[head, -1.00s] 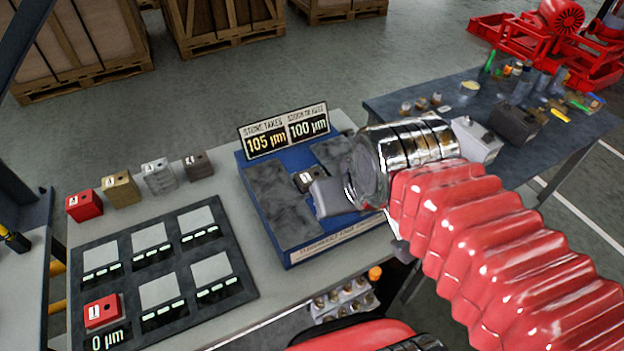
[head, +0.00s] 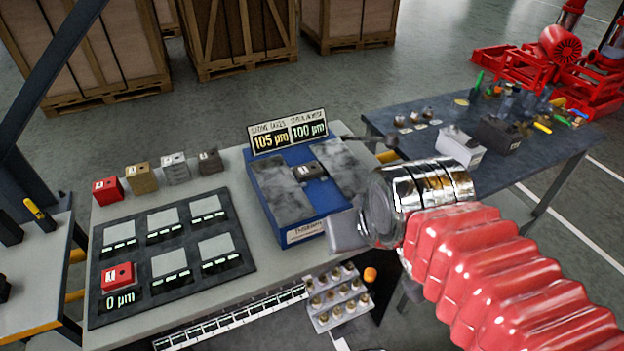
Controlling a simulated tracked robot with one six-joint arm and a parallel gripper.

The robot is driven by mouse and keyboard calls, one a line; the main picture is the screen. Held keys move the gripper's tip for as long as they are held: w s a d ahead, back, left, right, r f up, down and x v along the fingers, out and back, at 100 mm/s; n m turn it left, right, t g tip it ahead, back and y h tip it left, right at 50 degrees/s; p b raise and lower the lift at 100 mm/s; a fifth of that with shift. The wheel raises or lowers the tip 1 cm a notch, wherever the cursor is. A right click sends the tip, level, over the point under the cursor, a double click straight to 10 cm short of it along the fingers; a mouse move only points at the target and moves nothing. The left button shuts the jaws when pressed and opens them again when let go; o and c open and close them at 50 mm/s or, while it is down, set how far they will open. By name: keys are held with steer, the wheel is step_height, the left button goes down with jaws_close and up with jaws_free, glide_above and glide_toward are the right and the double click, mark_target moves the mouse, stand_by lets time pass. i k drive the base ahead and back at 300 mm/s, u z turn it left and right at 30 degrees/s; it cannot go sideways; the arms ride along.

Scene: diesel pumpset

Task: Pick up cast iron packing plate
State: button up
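A dark grey block (head: 210,161) stands at the right end of a row of small blocks at the bench's back left; its colour suits cast iron, but I cannot read its label. Another dark block (head: 310,172) sits in the middle of the blue gauge stand (head: 305,232), between two grey plates. My gripper (head: 340,232) is at the front right of the stand, in front of its right edge in the picture. Its grey fingers are seen from the side, and I cannot tell whether they are open or shut. No held thing shows.
Red (head: 108,190), tan (head: 141,178) and light grey (head: 176,168) blocks complete the row. The dark mat (head: 190,293) has several square pads, one bearing a red block (head: 118,276). A sign reads 105 µm and 100 µm. A rack of fittings (head: 335,305) is below the front edge.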

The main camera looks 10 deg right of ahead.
mark_target(311, 170)
steer(key=u, duration=0.75)
steer(key=i, duration=0.5)
steer(key=u, duration=0.15)
